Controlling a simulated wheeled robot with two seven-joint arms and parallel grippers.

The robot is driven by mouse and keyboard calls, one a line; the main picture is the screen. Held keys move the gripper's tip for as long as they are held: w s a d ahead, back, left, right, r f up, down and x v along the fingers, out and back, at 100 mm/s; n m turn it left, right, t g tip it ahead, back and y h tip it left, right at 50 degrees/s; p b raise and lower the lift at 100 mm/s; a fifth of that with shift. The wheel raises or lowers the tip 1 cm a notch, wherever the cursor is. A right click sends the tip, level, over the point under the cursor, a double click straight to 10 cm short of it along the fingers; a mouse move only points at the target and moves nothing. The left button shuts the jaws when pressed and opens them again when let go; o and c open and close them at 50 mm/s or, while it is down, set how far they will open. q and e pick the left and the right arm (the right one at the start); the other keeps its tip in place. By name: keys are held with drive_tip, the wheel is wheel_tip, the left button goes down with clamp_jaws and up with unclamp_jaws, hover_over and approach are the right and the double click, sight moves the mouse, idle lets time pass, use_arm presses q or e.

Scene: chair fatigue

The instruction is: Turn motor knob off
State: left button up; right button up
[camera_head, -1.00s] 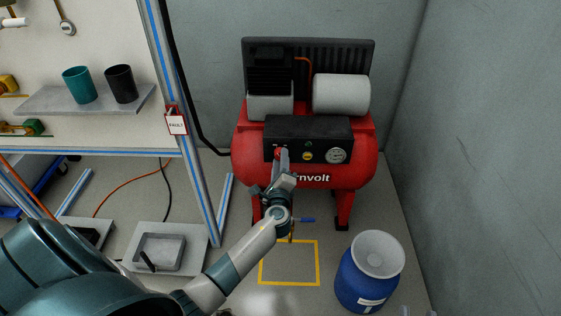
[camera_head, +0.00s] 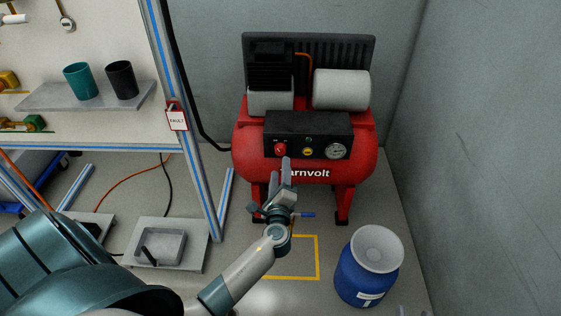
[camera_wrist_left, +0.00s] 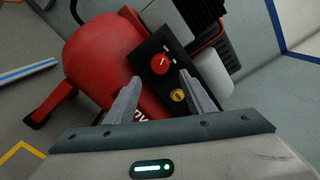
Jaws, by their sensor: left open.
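The red motor knob (camera_head: 280,149) sits at the left of the black control panel (camera_head: 320,127) on the red compressor (camera_head: 245,155). The knob also shows in the left wrist view (camera_wrist_left: 161,64), round, with a pale mark on its face. My left gripper (camera_head: 280,172) is open and empty, below and in front of the panel. In the left wrist view the fingers (camera_wrist_left: 158,92) are spread, with the knob beyond and between their tips, apart from them. My right gripper is not in view.
A yellow button (camera_head: 307,152) and a pressure gauge (camera_head: 337,151) sit right of the knob. A blue drum (camera_head: 362,281) stands on the floor at the right. A frame post with a FAULT tag (camera_head: 177,118) stands left of the compressor.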

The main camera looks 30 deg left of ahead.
use_arm(q)
drive_tip(key=v, duration=1)
use_arm(e)
drive_tip(key=shift+d+f+g, duration=0.1)
drive_tip(key=shift+f+g, duration=0.2)
drive_tip(key=shift+f, duration=0.15)
use_arm(q)
drive_tip(key=shift+s+d+f, duration=0.1)
drive_tip(key=shift+d+f, duration=0.05)
